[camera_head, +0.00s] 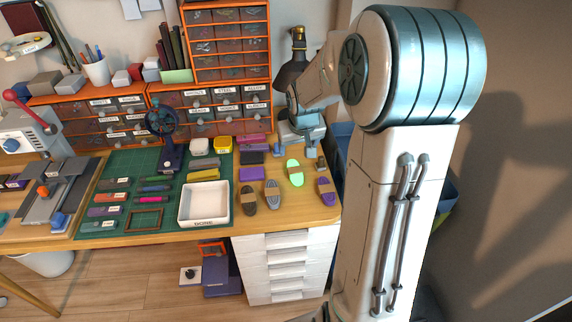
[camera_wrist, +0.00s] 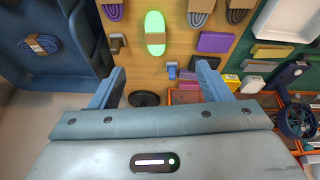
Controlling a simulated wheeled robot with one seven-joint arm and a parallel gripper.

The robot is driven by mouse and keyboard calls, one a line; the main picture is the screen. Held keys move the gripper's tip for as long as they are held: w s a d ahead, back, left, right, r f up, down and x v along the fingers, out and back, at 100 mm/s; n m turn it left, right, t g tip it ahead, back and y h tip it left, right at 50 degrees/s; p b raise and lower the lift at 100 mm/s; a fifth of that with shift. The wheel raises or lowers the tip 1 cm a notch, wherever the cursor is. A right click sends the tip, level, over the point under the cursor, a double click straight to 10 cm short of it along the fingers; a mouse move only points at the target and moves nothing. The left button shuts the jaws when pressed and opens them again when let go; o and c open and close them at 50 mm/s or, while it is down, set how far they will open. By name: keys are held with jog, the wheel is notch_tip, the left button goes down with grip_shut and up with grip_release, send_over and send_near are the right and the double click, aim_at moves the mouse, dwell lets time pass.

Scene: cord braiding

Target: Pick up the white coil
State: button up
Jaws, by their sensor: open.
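No coil looks white. One oval coil glows bright green (camera_head: 295,177) and lies on the wooden table near its right end. In the wrist view the same green coil (camera_wrist: 154,22) has a tan band around its middle and lies ahead of the fingertips. My gripper (camera_head: 300,149) is above the table's right back part, behind the green coil in the head view. In the wrist view my gripper (camera_wrist: 163,82) has its two blue fingers wide apart with nothing held between them. The fingers are clear of the coil.
A purple coil (camera_head: 326,192) lies right of the green one; a grey coil (camera_head: 272,187) and a dark coil (camera_head: 248,191) lie left. Purple blocks (camera_head: 252,174) and a white tray (camera_head: 204,219) are further left. A blue bin (camera_wrist: 18,75) holds a blue coil (camera_wrist: 40,43).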

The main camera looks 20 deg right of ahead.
jog(key=b, duration=0.1)
send_near(295, 169)
jog(key=x, duration=0.3)
jog(key=shift+d+f, duration=0.35)
jog(key=shift+a+x, duration=0.15)
jog(key=shift+x, duration=1.2)
jog(key=shift+a+x, duration=0.15)
jog(key=shift+x, duration=1.2)
jog(key=shift+w, duration=0.1)
jog(key=c, duration=1.1)
